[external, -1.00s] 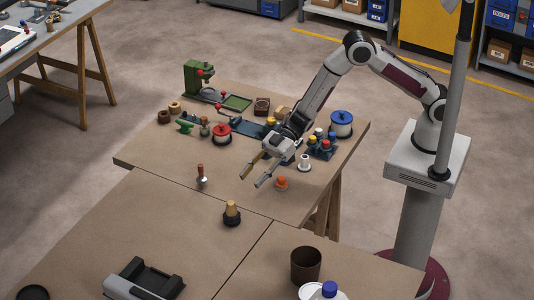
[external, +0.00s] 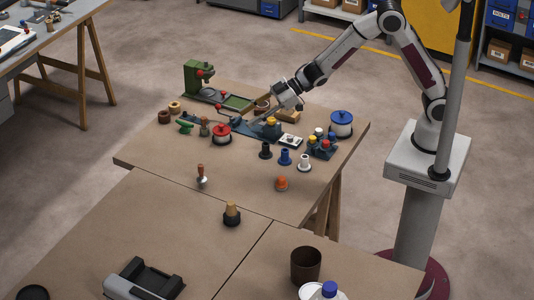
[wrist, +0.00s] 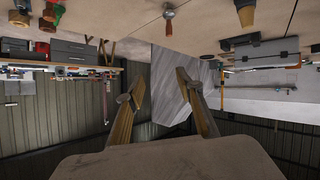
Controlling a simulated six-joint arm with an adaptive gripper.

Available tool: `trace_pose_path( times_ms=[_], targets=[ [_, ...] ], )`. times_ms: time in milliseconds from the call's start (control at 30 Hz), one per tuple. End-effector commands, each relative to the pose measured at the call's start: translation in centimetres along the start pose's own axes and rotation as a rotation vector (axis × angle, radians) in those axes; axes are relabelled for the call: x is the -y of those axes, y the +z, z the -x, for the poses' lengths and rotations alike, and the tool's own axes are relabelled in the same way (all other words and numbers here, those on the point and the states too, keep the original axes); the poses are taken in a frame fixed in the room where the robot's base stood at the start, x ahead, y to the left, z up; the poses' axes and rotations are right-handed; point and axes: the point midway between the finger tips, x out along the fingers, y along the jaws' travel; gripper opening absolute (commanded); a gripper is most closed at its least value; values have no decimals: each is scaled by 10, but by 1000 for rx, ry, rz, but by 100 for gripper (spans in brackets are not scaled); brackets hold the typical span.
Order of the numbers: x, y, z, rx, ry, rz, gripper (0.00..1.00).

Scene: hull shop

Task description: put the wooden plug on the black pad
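The wooden plug (external: 231,207) is a small tan cylinder. It stands upright on a round black base that looks like the black pad (external: 232,220), on the near tabletop just in front of the seam. In the wrist view the plug (wrist: 246,15) shows upside down at the top edge, with only part of the black under it visible. My gripper (external: 258,116) is far behind the plug, above the back of the bench near the blue plate. Its two fingers stand apart with nothing between them in the wrist view (wrist: 160,76).
Black (external: 265,150), blue (external: 284,157), white (external: 304,163) and orange (external: 281,183) pegs stand right of centre. A green press (external: 200,78) and a blue spool (external: 341,124) are farther back. A brown cup (external: 306,265) and a black disc (external: 33,293) are in front.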

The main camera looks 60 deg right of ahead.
Motion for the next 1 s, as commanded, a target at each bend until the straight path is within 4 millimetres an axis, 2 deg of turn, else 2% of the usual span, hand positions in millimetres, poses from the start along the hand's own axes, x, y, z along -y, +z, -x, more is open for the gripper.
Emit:
trace_pose_path(
  times_ms=[33, 200, 500, 733, 1000],
  targets=[
    [-14, -3, 14, 12, 36, -8, 37],
    [-51, -3, 56, 70, 144, -43, 37],
    [-97, 7, 140, 175, 309, -124, 37],
    [-116, 23, 207, 256, 411, -205, 37],
    [-117, 47, 284, 349, 501, -312, 37]
  ],
)
